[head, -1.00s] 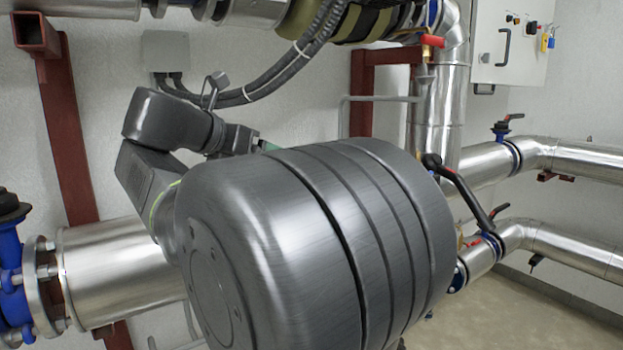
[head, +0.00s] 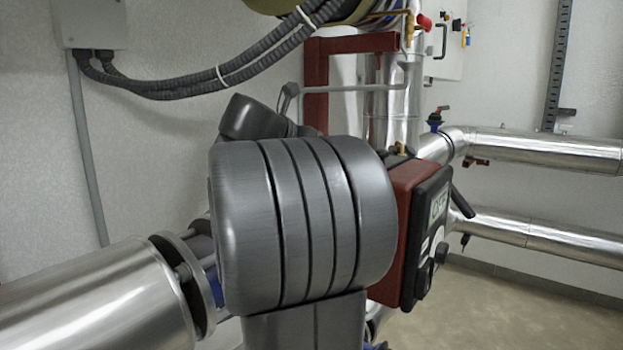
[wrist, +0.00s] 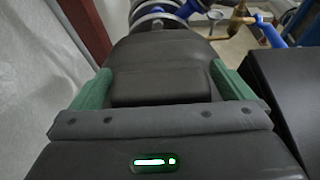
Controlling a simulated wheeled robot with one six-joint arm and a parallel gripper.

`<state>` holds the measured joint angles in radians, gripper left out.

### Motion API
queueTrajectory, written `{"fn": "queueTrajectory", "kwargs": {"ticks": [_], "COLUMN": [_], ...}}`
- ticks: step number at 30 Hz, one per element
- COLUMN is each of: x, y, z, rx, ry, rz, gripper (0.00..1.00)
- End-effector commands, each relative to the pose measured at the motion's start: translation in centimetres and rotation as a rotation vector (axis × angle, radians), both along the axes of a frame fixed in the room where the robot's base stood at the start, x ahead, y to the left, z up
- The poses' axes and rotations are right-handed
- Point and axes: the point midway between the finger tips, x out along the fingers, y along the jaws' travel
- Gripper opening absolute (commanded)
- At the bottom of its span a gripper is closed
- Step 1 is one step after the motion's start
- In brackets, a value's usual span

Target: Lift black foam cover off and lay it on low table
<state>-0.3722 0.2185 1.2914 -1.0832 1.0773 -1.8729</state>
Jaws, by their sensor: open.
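In the wrist view, a dark, rounded, black cover (wrist: 158,48) with a raised block on its near side lies ahead of my gripper. I take it to be the foam cover. My gripper (wrist: 161,80) has its two green fingers apart, one on each side of this raised block. I cannot tell whether the fingers touch it. In the head view my own grey arm hides the gripper and the cover. The low table is not in view.
In the head view a red pump with a black control box (head: 431,235) stands right behind my arm. Silver pipes (head: 540,150) run along the right, and a large pipe (head: 100,300) lies front left. A dark box (wrist: 285,90) is close on the wrist view's right.

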Motion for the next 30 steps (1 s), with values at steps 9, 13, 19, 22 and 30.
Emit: {"fn": "queueTrajectory", "kwargs": {"ticks": [9,13,19,22,30], "x": [0.2,0.2,0.2,0.2,0.3], "y": [-0.1,-0.1,-0.1,-0.1,-0.1], "z": [-0.1,-0.1,0.0,0.0,1.0], "rx": [0.000,0.000,0.000,0.000,0.000], "ry": [0.000,0.000,-0.001,-0.001,-0.001], "rz": [0.001,0.001,0.001,0.001,0.001], "gripper": [0.90,0.65,0.53,0.53,0.52]}}
